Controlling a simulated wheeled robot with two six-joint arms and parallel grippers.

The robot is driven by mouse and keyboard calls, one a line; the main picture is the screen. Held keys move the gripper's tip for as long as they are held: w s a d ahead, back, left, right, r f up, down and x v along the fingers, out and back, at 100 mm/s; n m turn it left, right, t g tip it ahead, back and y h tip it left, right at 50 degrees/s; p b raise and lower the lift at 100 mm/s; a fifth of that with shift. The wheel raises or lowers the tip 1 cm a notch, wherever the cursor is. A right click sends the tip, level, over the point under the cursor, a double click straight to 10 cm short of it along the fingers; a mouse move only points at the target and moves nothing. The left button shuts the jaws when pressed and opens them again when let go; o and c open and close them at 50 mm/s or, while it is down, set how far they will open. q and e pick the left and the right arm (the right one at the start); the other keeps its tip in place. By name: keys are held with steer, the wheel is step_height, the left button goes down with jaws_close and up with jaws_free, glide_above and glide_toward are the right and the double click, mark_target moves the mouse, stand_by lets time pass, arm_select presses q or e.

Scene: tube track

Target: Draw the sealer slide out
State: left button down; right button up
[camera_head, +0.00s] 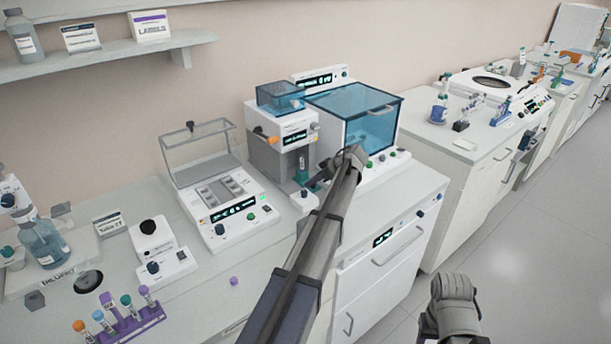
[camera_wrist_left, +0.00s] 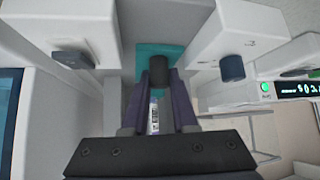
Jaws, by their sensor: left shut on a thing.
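The sealer (camera_head: 282,135) is the white and grey machine with a blue clear top near the middle of the bench in the head view. Its teal slide (camera_head: 300,177) sits low in the front opening; the slide also shows in the left wrist view (camera_wrist_left: 150,50). My left gripper (camera_head: 318,182) is at the slide's front. In the left wrist view its fingers (camera_wrist_left: 159,85) are shut on a dark round knob (camera_wrist_left: 159,70) in front of the slide. A white barcode label (camera_wrist_left: 154,118) shows between the fingers. My left arm hides part of the sealer's right side.
A blue-windowed machine (camera_head: 360,115) stands close on the right of the sealer. A white device with a raised clear lid (camera_head: 225,200) stands on the left. A purple rack (camera_head: 125,318) holds capped tubes at the front left. Open floor lies at right.

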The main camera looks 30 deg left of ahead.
arm_select(q)
steer(key=d, duration=0.1)
steer(key=s+d, duration=0.1)
steer(key=d, duration=0.1)
steer(key=s+d, duration=0.1)
steer(key=d, duration=0.1)
steer(key=shift+s+d, duration=0.1)
steer(key=shift+d, duration=0.05)
steer(key=c, duration=0.7)
jaws_free()
steer(key=shift+d, duration=0.1)
steer(key=shift+r, duration=0.1)
